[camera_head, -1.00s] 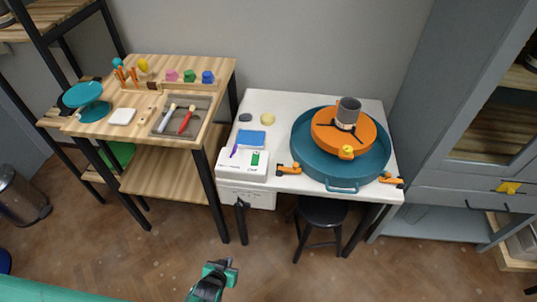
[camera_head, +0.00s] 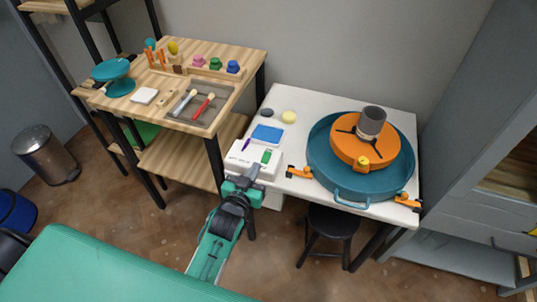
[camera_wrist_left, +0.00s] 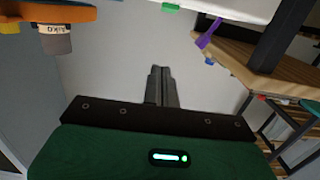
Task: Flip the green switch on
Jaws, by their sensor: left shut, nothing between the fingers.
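The green switch (camera_head: 266,156) stands on top of a white control box (camera_head: 240,158) at the front left corner of the white table. A purple lever (camera_head: 246,144) is to its left on the same box. My left gripper (camera_head: 251,174) is shut and empty, at the front side of the box just below the green switch in the head view. In the left wrist view the shut fingers (camera_wrist_left: 161,84) point toward a grey surface. There the green switch (camera_wrist_left: 170,7) and purple lever (camera_wrist_left: 208,34) show near the top edge. My right gripper is out of view.
A blue wheel basin (camera_head: 320,175) with an orange disc (camera_head: 392,150) and grey cup (camera_head: 371,121) fills the table's right side. A blue block (camera_head: 267,134) lies behind the box. A wooden bench (camera_head: 255,58) with tools stands left; a black stool (camera_head: 331,224) is below.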

